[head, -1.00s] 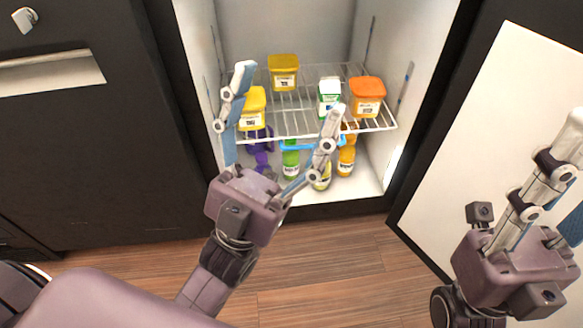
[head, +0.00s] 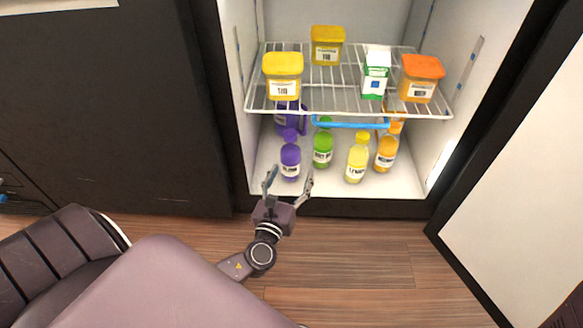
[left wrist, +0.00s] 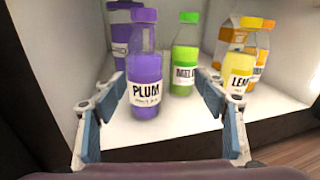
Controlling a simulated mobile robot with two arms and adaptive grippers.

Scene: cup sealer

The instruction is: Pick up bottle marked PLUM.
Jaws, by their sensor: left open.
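The purple bottle marked PLUM (left wrist: 145,70) stands upright on the white fridge floor in the left wrist view. It also shows in the head view (head: 290,160), at the front left of the lower compartment. My left gripper (head: 289,176) is open and empty, low in front of the fridge opening. In the left wrist view its two fingers (left wrist: 163,98) are spread wide. The PLUM bottle stands ahead of them, nearer the left finger, and does not look gripped. My right gripper is not in view.
A green bottle (head: 323,148), a yellow bottle (head: 357,160) and an orange bottle (head: 386,152) stand to the right. A purple jug (head: 293,117) is behind PLUM. A wire shelf (head: 335,103) with tubs and a carton hangs above. An open door (head: 530,180) is at right.

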